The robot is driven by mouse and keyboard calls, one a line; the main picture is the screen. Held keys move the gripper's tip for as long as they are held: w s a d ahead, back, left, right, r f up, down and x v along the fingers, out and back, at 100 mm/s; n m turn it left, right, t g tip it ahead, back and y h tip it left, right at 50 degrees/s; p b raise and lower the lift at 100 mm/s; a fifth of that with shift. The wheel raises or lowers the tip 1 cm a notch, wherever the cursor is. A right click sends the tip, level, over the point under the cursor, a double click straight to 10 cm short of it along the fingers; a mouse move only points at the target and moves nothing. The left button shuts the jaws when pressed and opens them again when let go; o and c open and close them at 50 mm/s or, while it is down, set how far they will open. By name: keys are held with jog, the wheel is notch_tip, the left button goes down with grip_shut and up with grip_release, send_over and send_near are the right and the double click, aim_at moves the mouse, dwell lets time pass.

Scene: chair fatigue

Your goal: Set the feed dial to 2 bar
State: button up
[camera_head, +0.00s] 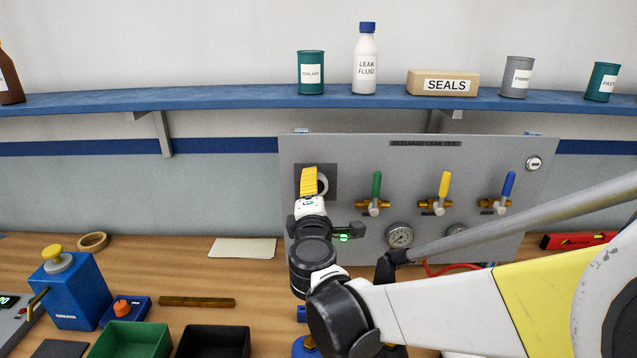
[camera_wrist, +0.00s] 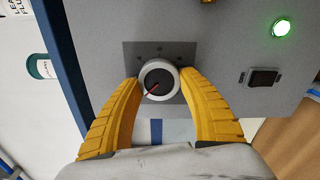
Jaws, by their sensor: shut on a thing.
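The feed dial (camera_wrist: 158,80) is a round knob with a light rim and dark face on a dark square plate (camera_wrist: 131,50) of the grey panel. Its red pointer aims to the lower left in the wrist view. Small marks around it are too small to read. My gripper (camera_wrist: 160,77) has its two yellow fingers shut on the dial, one on each side. In the head view the gripper (camera_head: 309,180) is at the panel's upper left. It partly hides the dial (camera_head: 323,186) there.
Right of the dial are green (camera_head: 376,186), yellow (camera_head: 444,184) and blue (camera_head: 508,185) valve levers. A gauge (camera_head: 400,235) sits below. The wrist view shows a lit green lamp (camera_wrist: 282,27) and a black switch (camera_wrist: 264,77). A shelf (camera_head: 230,99) with containers runs above the panel.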

jog(key=o, duration=1.2)
jog(key=shift+s, duration=0.1)
jog(key=s, duration=1.1)
jog(key=shift+s+d, duration=0.25)
jog(key=shift+s, duration=0.1)
